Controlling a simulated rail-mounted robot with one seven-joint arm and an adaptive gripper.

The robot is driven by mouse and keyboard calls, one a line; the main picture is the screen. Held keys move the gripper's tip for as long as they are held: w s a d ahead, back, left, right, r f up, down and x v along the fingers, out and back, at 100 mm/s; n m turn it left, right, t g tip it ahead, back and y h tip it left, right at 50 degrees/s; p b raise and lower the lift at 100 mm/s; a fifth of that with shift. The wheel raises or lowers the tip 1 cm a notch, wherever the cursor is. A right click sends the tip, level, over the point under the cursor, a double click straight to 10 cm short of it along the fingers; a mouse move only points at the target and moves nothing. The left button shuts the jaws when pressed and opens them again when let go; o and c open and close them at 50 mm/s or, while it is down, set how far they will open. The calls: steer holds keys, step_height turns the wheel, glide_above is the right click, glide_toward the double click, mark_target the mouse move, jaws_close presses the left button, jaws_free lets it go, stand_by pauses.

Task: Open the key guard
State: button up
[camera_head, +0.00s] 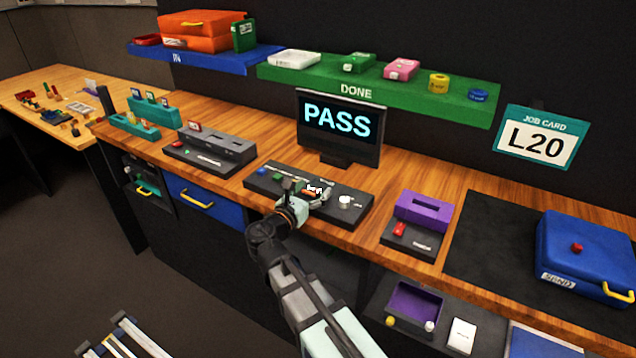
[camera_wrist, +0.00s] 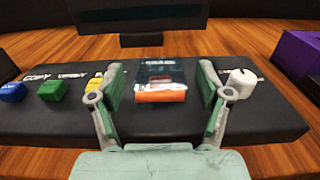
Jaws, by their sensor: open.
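The key guard (camera_wrist: 161,79) is a see-through box with an orange front strip (camera_wrist: 160,97), on the black control panel (camera_wrist: 150,124) in the wrist view. Something red and white shows through it. It appears closed, though its hinge is not clear. My gripper (camera_wrist: 162,88) is open, with one finger to the left of the guard and one to the right. Gaps show between fingers and guard. In the head view my gripper (camera_head: 305,197) is over the middle of the panel and hides most of the guard.
Blue (camera_wrist: 12,91), green (camera_wrist: 53,89) and yellow keys (camera_wrist: 94,83) stand left of the guard. A white knob (camera_wrist: 242,82) stands close to the right finger. A monitor (camera_head: 339,127) reading PASS stands behind the panel. A purple block (camera_head: 423,208) is farther right.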

mark_target(318, 184)
steer(key=shift+x, duration=1.5)
jaws_close()
